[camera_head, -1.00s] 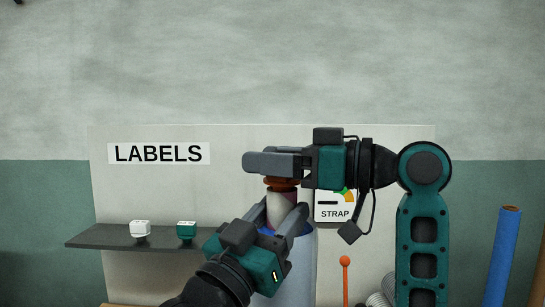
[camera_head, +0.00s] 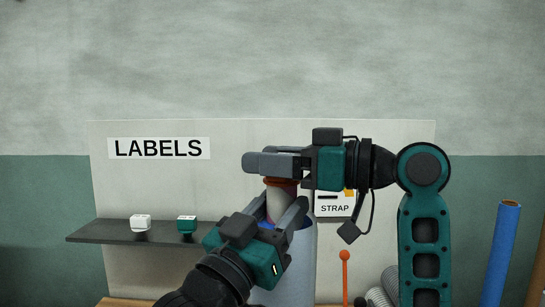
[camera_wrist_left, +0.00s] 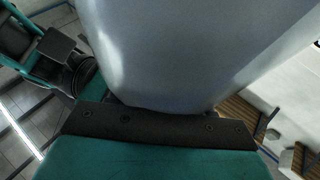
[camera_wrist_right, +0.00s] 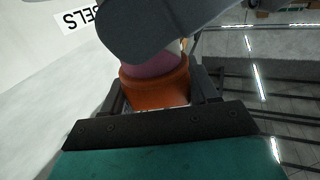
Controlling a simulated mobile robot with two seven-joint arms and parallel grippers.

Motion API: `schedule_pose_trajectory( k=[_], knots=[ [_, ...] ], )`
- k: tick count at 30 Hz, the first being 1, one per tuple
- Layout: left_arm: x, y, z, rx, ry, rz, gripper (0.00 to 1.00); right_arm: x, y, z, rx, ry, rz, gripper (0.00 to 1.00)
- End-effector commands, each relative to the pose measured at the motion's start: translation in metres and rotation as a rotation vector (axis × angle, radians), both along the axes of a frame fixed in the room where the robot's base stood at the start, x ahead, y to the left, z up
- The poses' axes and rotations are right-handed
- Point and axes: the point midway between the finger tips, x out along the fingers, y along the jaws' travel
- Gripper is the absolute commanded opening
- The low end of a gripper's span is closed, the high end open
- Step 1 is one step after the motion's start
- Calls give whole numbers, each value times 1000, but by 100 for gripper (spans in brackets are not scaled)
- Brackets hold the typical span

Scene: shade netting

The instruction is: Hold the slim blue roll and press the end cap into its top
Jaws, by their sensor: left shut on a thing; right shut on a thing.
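My right gripper (camera_head: 265,163) is shut on the orange-brown end cap (camera_head: 282,182), mostly hidden by its fingers. The cap (camera_wrist_right: 155,85) also shows in the right wrist view, with a pinkish round part beyond it. My left gripper (camera_head: 283,213) is shut around that roll, a finger on each side. Whether the cap's plug is inside the roll's top is hidden. A wide pale blue-grey curved surface (camera_wrist_left: 190,60) fills the left wrist view; I cannot tell whether it is the roll.
A pale blue cylinder with a blue rim (camera_head: 303,265) stands behind my left gripper. A shelf (camera_head: 95,232) holds a white block (camera_head: 140,222) and a green block (camera_head: 187,224). A red-knobbed rod (camera_head: 345,275) and a blue roll (camera_head: 503,250) stand right.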

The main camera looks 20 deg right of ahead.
Motion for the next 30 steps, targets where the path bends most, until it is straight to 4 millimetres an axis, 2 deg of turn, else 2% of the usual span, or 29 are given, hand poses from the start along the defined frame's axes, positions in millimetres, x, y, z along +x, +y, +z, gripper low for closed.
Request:
schedule_pose_trajectory(
  k=[1,8,9,17,26,30],
  knots=[
    [0,0,0,1,-1,0,0,1,0,-5,-5,9,1,30],
    [0,0,0,0,-1,0,0,1,0,-5,-4,8,1,30],
    [0,0,0,0,-1,0,0,1,0,-5,-5,9,1,62],
    [0,0,0,0,-1,0,0,0,0,-3,-1,3,0,87],
    [0,0,0,1,-1,0,0,-1,-2,-2,0,1,-1,88],
    [0,0,0,1,-1,0,0,-10,-15,-2,0,1,-5,88]
  ],
)
